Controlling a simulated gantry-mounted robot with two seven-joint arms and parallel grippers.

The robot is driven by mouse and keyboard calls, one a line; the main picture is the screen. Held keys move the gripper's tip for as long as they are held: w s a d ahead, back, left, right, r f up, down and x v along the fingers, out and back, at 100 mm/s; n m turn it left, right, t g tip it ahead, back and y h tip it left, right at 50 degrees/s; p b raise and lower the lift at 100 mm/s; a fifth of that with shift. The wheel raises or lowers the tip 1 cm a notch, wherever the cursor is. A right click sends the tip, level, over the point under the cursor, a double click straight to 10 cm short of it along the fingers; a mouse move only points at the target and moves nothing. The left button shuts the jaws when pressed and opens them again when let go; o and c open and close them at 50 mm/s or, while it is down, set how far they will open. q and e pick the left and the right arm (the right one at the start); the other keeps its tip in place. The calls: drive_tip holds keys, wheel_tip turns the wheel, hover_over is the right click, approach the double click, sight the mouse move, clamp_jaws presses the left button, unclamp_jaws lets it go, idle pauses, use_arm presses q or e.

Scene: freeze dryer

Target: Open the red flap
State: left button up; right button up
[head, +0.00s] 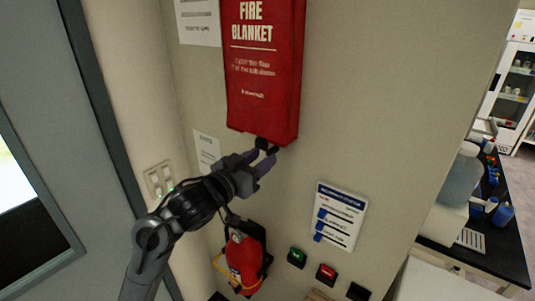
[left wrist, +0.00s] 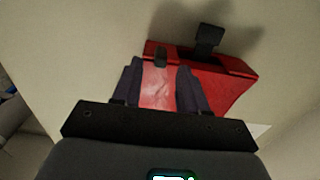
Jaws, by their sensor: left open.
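The red fire blanket pouch (head: 264,75) hangs on the wall, its front flap down. At its bottom edge are small dark pull tabs (head: 262,143), partly hidden by my fingers. My left gripper (head: 264,157) is open just under the pouch's lower edge, fingers pointing up at the tabs. In the left wrist view the red pouch underside (left wrist: 215,88) lies ahead, with one black tab (left wrist: 208,40) sticking out and a smaller one (left wrist: 160,57) between the fingertips (left wrist: 158,70). Whether the fingers touch the tab I cannot tell. My right gripper is out of view.
A red fire extinguisher (head: 245,258) hangs below my left arm. A green button box (head: 297,258), a red button box (head: 326,274) and a blue-and-white sign (head: 340,215) are on the wall at right. A switch plate (head: 158,180) is left. A lab bench (head: 480,250) stands far right.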

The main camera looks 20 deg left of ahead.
sight(268, 154)
use_arm(q)
drive_tip(key=shift+x, duration=1.75)
clamp_jaws()
